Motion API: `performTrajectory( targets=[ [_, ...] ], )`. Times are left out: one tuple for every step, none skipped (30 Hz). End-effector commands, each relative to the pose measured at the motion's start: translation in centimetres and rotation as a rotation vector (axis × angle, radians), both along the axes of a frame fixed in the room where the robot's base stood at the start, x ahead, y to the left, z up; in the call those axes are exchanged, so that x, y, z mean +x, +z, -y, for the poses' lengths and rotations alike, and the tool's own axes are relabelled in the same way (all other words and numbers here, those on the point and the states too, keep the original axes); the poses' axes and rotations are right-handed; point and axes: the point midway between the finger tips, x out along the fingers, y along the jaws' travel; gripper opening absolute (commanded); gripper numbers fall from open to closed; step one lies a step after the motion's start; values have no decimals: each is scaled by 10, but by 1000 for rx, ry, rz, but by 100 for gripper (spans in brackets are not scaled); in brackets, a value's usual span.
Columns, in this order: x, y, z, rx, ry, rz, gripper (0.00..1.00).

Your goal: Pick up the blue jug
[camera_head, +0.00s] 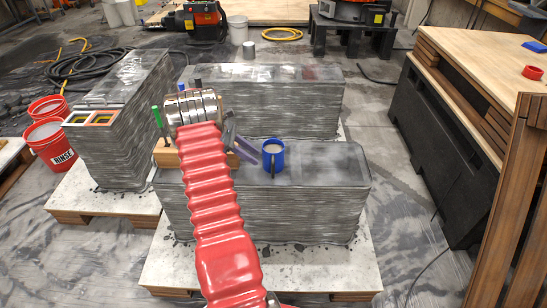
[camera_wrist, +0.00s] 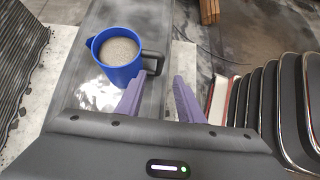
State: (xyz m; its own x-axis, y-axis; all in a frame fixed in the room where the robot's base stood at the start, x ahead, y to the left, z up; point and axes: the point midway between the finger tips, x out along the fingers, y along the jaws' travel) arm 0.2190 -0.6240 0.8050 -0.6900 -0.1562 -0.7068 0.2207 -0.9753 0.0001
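The blue jug (camera_head: 275,158) stands upright on the front layered concrete block (camera_head: 275,205), right of my arm. In the wrist view the blue jug (camera_wrist: 119,74) is at upper left. It holds grey material, its spout points left and its black handle (camera_wrist: 153,62) points right. My gripper (camera_wrist: 160,76) is open, with two purple fingers apart and nothing clearly between them. The left fingertip lies close to the handle; I cannot tell whether they touch. In the head view my gripper (camera_head: 252,152) is just left of the jug, and the red-sleeved arm hides part of the block.
A wooden tool holder (camera_head: 165,157) with coloured-handled tools stands left of my arm on the same block. Another concrete block (camera_head: 290,100) stands behind, and one (camera_head: 120,145) at left. Red buckets (camera_head: 50,142) are far left. A wooden-topped bench (camera_head: 490,65) is at right.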

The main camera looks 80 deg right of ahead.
Motion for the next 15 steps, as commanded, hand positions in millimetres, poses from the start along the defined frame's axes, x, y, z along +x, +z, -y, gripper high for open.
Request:
performTrajectory(
  targets=[
    [-7, -6, 1, 3, -3, -2, 34],
    [-10, -10, 1, 3, -4, -2, 34],
    [-14, -15, 2, 3, -3, -2, 34],
    [-17, -18, 3, 3, -3, -2, 34],
    [-21, -21, 4, 2, -3, -3, 34],
    [-25, -25, 5, 2, -4, -1, 34],
    [-28, -28, 6, 1, -3, 0, 34],
    [-31, -32, 7, 1, -3, 0, 34],
    [-35, -35, 7, 1, -3, -1, 34],
    [-37, -38, 8, 1, -3, 0, 34],
    [-40, -40, 8, 2, -2, 0, 34],
    [-42, -43, 9, 1, -1, 0, 34],
    [-43, -45, 9, 1, -1, 0, 34],
    [-45, -45, 9, 1, -1, 0, 34],
    [-45, -46, 10, 1, -1, -1, 34]
  ],
)
